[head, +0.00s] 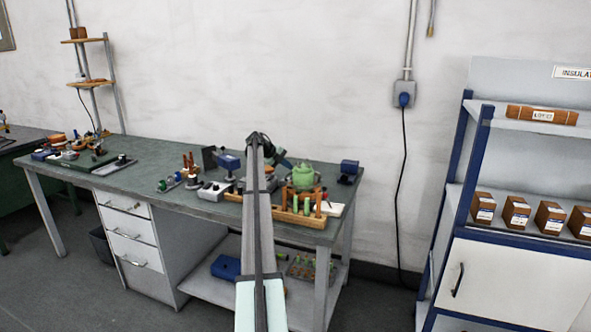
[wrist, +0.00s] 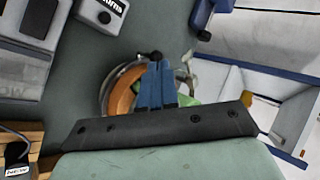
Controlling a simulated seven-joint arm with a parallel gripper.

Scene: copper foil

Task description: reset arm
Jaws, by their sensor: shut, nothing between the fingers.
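My gripper (wrist: 157,78) shows in the wrist view as two blue fingers side by side, shut with nothing between them. They hang over a round metal-rimmed thing with an orange-brown inside (wrist: 122,96) and something green, partly hidden behind the fingers and their dark mount. I cannot tell whether the fingers touch these things. In the head view my arm rises from the bottom middle to a bend above the workbench (head: 140,180).
A green lumpy object (head: 303,177) and a wooden rack of handled tools (head: 290,217) crowd the bench's right end. Small devices stand left of my arm. A blue-framed shelf (head: 480,150) with brown boxes (head: 517,213) stands at right. The bench's middle left has bare room.

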